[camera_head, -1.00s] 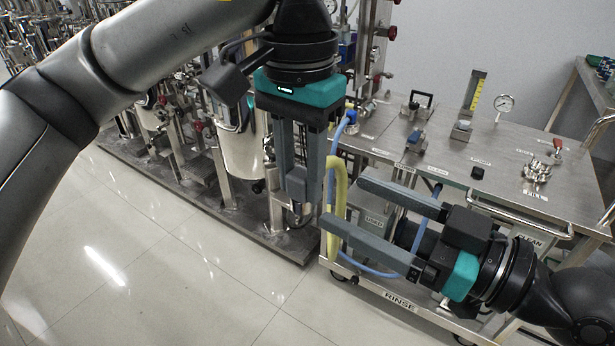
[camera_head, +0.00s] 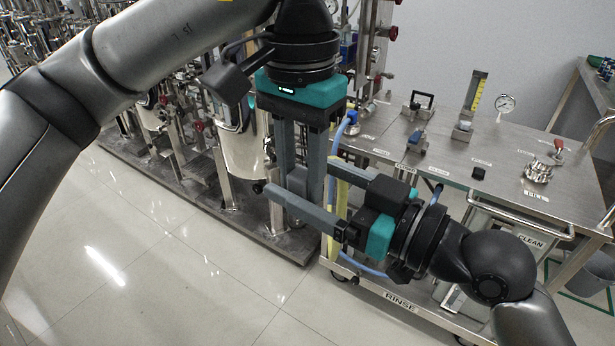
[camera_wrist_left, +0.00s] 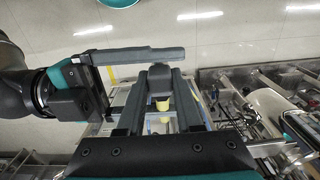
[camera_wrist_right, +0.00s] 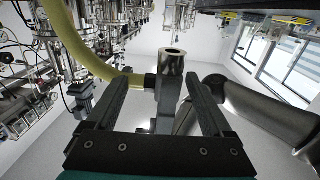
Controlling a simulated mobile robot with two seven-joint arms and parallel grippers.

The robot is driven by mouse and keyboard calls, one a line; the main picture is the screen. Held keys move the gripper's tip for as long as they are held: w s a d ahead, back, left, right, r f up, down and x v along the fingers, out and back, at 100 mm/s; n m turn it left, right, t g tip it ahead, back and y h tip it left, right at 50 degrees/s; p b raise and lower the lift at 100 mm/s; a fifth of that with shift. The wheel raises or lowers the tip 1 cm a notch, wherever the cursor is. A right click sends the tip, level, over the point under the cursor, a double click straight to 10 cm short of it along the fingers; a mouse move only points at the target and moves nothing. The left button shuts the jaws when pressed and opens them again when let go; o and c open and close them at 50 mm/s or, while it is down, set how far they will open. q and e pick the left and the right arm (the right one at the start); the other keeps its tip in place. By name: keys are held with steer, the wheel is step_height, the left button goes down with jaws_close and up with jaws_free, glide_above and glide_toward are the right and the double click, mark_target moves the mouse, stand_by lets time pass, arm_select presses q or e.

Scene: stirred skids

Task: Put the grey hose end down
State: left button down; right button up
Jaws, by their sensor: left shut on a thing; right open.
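The grey hose end (camera_wrist_left: 158,76) is a dark grey block between the closed fingers of my left gripper (camera_head: 301,192). Its yellow hose (camera_head: 338,205) hangs beside the cart's left end and also shows in the right wrist view (camera_wrist_right: 82,52). My left gripper points down and holds the hose end in the air, above the gap between skid and cart. My right gripper (camera_head: 294,174) is open and reaches in from the right, one finger on either side of the left fingertips and hose end. Whether it touches them cannot be told.
The steel cart (camera_head: 455,165) marked RINSE stands right, with a gauge (camera_head: 504,104), valves and fittings on top. A blue hose (camera_head: 362,262) loops at its left end. The skid (camera_head: 225,215) with vessels stands behind left. The floor in front is clear.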

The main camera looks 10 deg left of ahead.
steer(key=shift+c, duration=0.2)
steer(key=shift+d, duration=0.1)
jaws_close()
arm_select(q)
steer(key=c, duration=0.5)
jaws_free()
